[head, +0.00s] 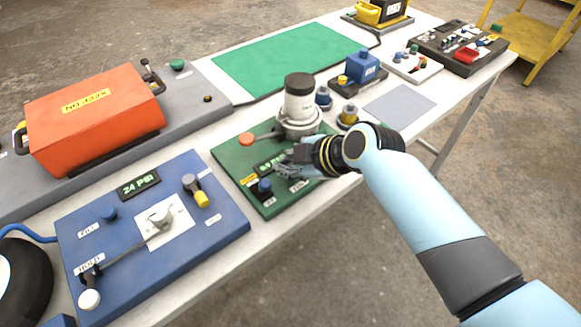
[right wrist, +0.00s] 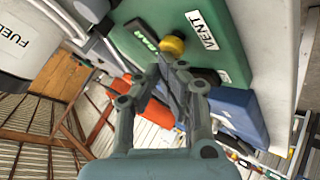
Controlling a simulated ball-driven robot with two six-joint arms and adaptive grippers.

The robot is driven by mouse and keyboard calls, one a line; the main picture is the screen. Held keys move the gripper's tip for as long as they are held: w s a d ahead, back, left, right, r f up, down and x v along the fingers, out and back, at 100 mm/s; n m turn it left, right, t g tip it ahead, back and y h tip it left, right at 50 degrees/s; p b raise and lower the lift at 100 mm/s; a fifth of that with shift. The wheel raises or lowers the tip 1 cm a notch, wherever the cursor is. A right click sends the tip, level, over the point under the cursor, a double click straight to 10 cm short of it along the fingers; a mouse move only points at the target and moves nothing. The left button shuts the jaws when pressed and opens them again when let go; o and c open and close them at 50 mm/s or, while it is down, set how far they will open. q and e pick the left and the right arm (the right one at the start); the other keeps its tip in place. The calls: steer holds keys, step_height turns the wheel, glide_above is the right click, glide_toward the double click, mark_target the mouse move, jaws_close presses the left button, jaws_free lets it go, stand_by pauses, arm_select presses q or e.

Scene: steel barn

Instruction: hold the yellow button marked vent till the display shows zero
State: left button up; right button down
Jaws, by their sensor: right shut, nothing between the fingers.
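The green panel (head: 228,156) carries a small dark display (head: 268,166) with green digits, partly covered by my gripper; I cannot read the full number. In the right wrist view the yellow button (right wrist: 172,46) sits beside a white label reading VENT (right wrist: 203,31), with the display's BAR text (right wrist: 150,44) close by. My right gripper (head: 282,166) is over the panel, shut and empty. Its fingertips (right wrist: 167,68) are right at the yellow button in the wrist view; I cannot tell whether they touch it. In the head view the gripper hides the button. My left gripper is out of view.
A grey canister with a dark lid (head: 298,102) stands on the panel's far side, close to my gripper. An orange knob (head: 246,139) and a blue knob (head: 265,185) flank the display. A blue panel (head: 215,228) reading 24 PSI lies to the left; a grey mat (head: 400,104) to the right.

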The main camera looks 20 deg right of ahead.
steer(key=shift+r+p, duration=0.7)
steer(key=shift+r, duration=0.1)
steer(key=shift+r, duration=0.1)
step_height(320, 180, up, 5)
steer(key=p, duration=0.4)
steer(key=shift+p, duration=0.35)
